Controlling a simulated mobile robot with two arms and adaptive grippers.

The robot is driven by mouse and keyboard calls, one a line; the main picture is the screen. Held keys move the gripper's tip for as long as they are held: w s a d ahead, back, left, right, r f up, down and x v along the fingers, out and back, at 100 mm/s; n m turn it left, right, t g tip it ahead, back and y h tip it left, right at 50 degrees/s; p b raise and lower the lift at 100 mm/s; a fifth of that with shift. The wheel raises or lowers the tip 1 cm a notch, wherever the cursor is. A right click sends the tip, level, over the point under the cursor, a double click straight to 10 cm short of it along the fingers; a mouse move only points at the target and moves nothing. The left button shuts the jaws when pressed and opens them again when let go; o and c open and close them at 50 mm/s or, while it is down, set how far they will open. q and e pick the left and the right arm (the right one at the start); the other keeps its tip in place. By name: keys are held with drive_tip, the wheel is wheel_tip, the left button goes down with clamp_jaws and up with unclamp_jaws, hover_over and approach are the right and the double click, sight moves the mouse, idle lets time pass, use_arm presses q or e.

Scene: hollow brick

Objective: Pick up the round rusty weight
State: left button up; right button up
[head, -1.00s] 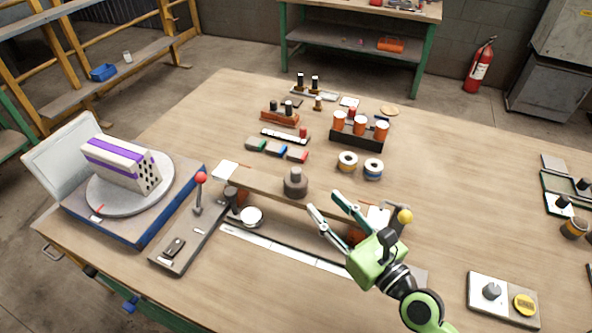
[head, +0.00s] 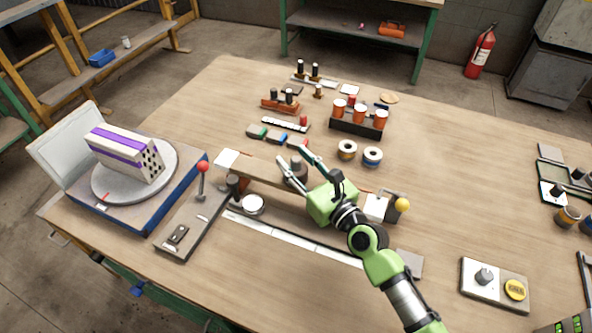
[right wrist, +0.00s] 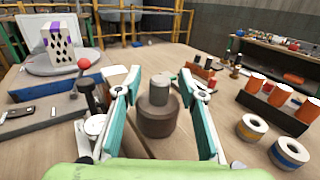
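The round rusty weight (right wrist: 158,118) is a dark brown cylinder with a narrower grey knob on top. It stands upright on a wooden plank (head: 262,180) in the middle of the table, and in the head view the weight (head: 289,176) is partly hidden by my right gripper. My right gripper (head: 294,165) is open, with its teal-padded fingers on either side of the weight. In the right wrist view the fingers (right wrist: 162,88) show a gap to the weight on both sides. My left gripper is not in view.
A lever with a red knob (head: 203,166) and a turntable with a hollow brick (head: 127,152) stand to the left. Two tape rolls (head: 372,156) and a black rack of orange-topped cylinders (head: 357,125) are beyond the plank. A yellow-knobbed part (head: 402,204) is at the plank's right end.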

clamp_jaws()
drive_tip(key=shift+r, duration=0.25)
drive_tip(key=shift+r, duration=0.15)
